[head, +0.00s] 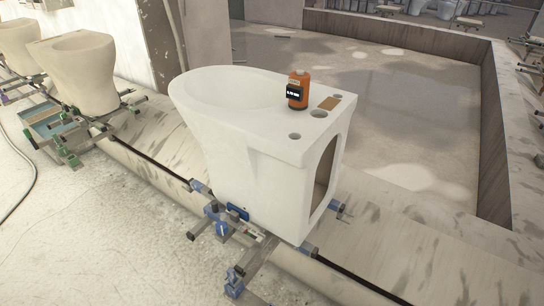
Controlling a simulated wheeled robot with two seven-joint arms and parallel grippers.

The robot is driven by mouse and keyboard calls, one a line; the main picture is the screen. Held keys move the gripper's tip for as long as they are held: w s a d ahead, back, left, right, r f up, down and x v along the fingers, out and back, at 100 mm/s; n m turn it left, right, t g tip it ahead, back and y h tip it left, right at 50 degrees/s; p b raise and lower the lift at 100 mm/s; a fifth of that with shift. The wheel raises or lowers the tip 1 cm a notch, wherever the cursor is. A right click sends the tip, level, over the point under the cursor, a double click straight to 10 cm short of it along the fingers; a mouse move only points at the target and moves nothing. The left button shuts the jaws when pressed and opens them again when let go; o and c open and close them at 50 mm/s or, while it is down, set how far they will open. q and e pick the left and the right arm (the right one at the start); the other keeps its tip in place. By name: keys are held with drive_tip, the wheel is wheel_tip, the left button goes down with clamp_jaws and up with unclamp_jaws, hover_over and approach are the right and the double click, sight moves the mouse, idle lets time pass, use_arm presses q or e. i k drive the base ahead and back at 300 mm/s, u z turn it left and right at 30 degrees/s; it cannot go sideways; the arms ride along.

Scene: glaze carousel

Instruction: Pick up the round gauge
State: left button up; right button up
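An orange, roughly cylindrical device with a black label or display (298,92) stands upright on the flat rear deck of a white toilet bowl (240,135). It looks like the round gauge. It sits by the bowl's inner edge, beside a hole in the deck. A small flat brown piece (330,103) lies on the deck just right of it. Neither of my grippers shows in the head view.
The toilet rests on a metal fixture with blue clamps (230,222) along a rail. More unglazed bowls (78,72) stand at the left. A sunken floor area with a low wall (492,135) lies behind and right. A hose lies at far left.

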sight(298, 90)
drive_tip(key=z, duration=1.95)
drive_tip(key=i, duration=1.6)
drive_tip(key=u, duration=2.7)
